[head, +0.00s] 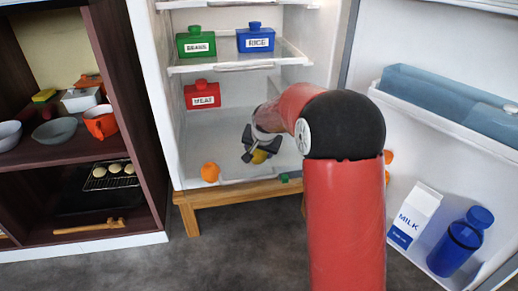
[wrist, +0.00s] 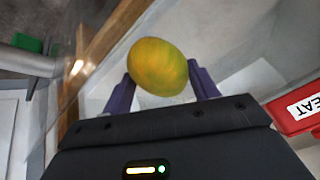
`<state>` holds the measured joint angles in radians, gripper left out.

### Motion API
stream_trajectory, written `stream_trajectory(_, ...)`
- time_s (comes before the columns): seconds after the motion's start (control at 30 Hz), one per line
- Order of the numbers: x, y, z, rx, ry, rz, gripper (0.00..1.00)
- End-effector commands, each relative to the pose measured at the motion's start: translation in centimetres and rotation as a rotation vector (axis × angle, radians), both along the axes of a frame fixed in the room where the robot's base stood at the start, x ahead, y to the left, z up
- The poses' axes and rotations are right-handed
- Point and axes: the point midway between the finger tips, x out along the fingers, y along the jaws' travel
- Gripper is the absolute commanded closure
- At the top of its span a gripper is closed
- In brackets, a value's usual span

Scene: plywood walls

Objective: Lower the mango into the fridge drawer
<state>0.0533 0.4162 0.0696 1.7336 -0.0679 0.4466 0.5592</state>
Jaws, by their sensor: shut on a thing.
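The mango (wrist: 158,66) is yellow-green and sits between the two dark purple fingers of my gripper (wrist: 160,74) in the wrist view. My gripper (head: 258,146) is shut on it and reaches into the lower part of the open fridge in the head view. There the mango (head: 259,157) shows as a small yellow patch, partly covered by the fingers. The fridge drawer (head: 235,181) appears as a pale, clear-fronted space at the fridge bottom. I cannot tell the gap between the mango and the drawer floor.
An orange (head: 210,172) is at the drawer's left front. A red MEAT container (head: 202,95) stands behind, with green (head: 196,42) and blue RICE (head: 256,38) containers on the shelf above. The open door at right holds a milk carton (head: 414,215) and blue bottle (head: 460,242).

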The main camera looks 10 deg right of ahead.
Motion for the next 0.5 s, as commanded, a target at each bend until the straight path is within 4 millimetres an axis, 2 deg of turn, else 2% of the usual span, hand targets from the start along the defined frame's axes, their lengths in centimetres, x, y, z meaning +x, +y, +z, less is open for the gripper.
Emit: stream_trajectory(0.5,0.00,0.01,-0.76,0.000,-0.001,0.000,0.70)
